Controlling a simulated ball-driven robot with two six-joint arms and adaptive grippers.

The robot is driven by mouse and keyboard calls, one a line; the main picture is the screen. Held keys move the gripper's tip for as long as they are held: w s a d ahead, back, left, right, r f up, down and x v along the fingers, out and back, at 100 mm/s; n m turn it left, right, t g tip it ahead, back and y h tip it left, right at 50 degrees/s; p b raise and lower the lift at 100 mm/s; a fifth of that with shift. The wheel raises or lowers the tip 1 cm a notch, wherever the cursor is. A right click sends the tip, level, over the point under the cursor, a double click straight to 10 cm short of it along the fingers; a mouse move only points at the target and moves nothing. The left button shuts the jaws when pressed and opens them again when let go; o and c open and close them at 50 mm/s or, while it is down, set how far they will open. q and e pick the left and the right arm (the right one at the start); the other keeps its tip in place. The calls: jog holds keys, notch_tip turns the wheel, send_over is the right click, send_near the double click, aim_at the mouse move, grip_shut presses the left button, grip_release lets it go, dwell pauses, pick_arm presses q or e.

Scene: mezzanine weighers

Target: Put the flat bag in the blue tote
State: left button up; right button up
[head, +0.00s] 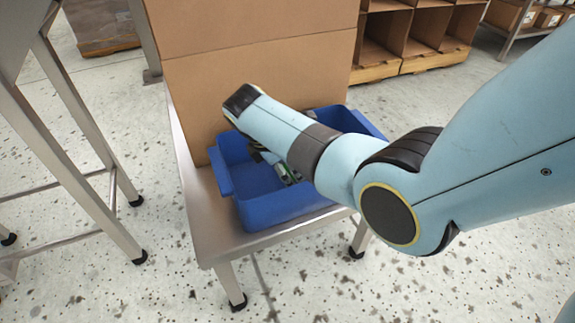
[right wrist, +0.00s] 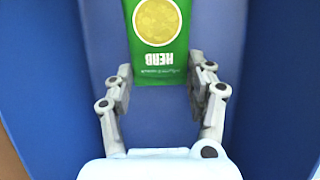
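The blue tote (head: 287,208) stands on a metal table, and its blue inside fills most of the right wrist view (right wrist: 60,70). The flat bag (right wrist: 160,60) is green with a yellow round picture and the word HERB; its near end shows between my fingers. In the head view a small green and white piece of it (head: 284,172) shows inside the tote, mostly hidden by my right arm. My right gripper (right wrist: 160,75) is down in the tote, its fingers spread wide on either side of the bag's end. Whether they touch its edges is hard to tell. My left gripper is not in view.
A large cardboard box (head: 250,70) stands directly behind the tote. The metal table (head: 200,215) has a narrow bare strip at its left and front. Another metal frame (head: 70,160) stands at the left. Wooden cubby shelves (head: 415,40) are at the back. The speckled floor is clear in front.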

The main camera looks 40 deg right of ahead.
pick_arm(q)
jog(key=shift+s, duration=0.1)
pick_arm(e)
jog(key=o, duration=0.4)
jog(key=shift+r, duration=0.25)
jog(key=p+v, duration=0.2)
jog(key=v, duration=0.2)
jog(key=shift+w+d+r, duration=0.1)
jog(key=shift+r, duration=0.25)
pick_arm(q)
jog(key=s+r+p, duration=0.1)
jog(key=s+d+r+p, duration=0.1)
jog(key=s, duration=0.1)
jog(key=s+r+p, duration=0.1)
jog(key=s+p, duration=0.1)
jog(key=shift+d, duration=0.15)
pick_arm(e)
jog(key=v, duration=0.8)
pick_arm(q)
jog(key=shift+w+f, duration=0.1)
